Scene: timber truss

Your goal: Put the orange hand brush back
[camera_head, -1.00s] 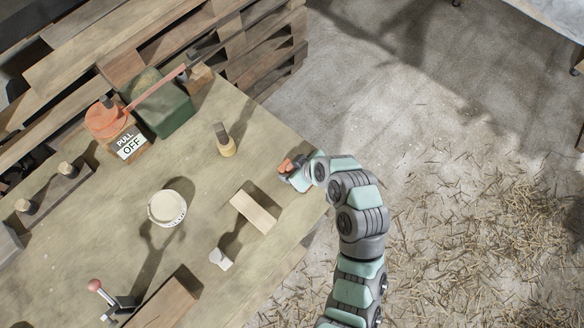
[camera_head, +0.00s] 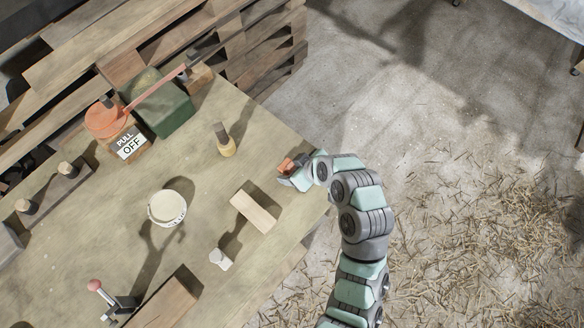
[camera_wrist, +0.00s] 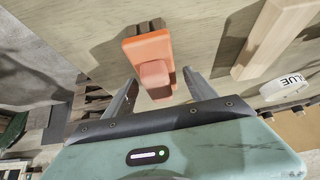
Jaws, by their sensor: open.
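The orange hand brush (camera_wrist: 150,48), an orange block with a rounded salmon-orange grip, lies on the wooden bench top near its right edge. It also shows in the head view (camera_head: 285,165), partly covered by my gripper. My gripper (camera_wrist: 160,80) is open above it, with the brush's rounded grip between the two fingers as seen in the wrist view. I cannot tell whether the fingers touch it. In the head view my gripper (camera_head: 290,178) is at the bench's right edge.
A pale wood block (camera_head: 255,211), a white round tub (camera_head: 167,208), a small white item (camera_head: 221,259) and a yellow-based, dark-topped item (camera_head: 223,141) stand nearby. A green box (camera_head: 162,106) and an orange lever with a "PULL OFF" sign (camera_head: 131,147) are at the back.

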